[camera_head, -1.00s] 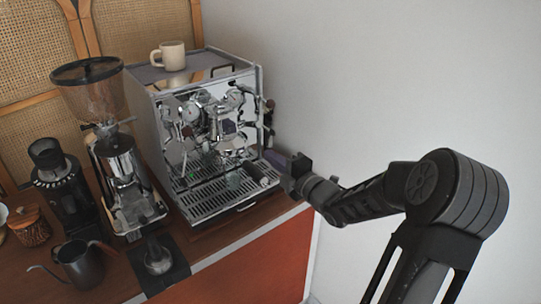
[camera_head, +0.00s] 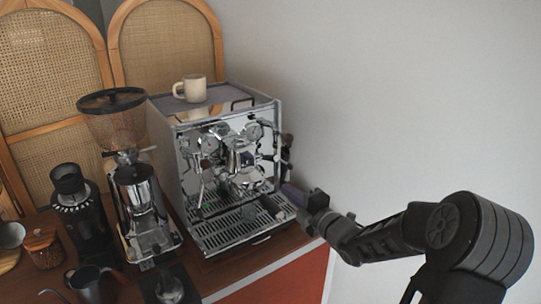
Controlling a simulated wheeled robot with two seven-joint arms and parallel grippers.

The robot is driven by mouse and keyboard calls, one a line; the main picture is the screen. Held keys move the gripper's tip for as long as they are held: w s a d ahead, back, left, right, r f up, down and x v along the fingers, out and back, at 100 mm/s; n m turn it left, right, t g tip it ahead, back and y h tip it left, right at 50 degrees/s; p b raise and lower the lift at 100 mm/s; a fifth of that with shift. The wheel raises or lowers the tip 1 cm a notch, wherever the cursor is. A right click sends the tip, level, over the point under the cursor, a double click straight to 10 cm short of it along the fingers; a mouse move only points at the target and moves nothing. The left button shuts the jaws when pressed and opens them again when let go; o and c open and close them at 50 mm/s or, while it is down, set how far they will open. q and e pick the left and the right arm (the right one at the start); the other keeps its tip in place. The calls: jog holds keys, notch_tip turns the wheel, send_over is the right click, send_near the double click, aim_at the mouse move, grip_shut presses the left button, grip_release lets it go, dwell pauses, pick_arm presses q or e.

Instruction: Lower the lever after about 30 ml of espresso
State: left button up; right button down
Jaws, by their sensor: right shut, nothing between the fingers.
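The espresso machine (camera_head: 186,165) stands on the cart, a chrome front facing me with a group head in its middle. A dark-knobbed lever (camera_head: 288,141) shows at the right side of its front. My right gripper (camera_head: 287,192) is at the machine's front right corner, beside the drip tray (camera_head: 235,232) and lower than the knob. It is shut and appears to hold nothing; its fingertips are small and hard to make out. I cannot make out any coffee stream or its amount. My left gripper is not in view.
A cream mug (camera_head: 195,90) sits on top of the machine. A grinder with a hopper (camera_head: 118,125) stands to its left, and a smaller black grinder (camera_head: 80,205) further left. A kettle (camera_head: 92,284) is at the front left. A white wall (camera_head: 400,90) is close on the right.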

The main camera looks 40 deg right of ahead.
jog(key=d+m+g+h+b, duration=0.2)
jog(key=d+m+h, duration=0.4)
jog(key=d+m, duration=0.15)
jog(key=m+y+b, duration=0.3)
jog(key=m+b, duration=0.2)
jog(key=m, duration=2.6)
send_near(274, 157)
notch_tip(274, 157, up, 3)
jog(key=w, duration=0.3)
jog(key=shift+d+g, duration=0.3)
jog(key=shift+d, duration=0.05)
jog(key=shift+f, duration=0.1)
jog(key=x, duration=0.7)
jog(key=shift+f, duration=0.15)
jog(key=shift+w+b, duration=0.1)
jog(key=shift+b, duration=0.2)
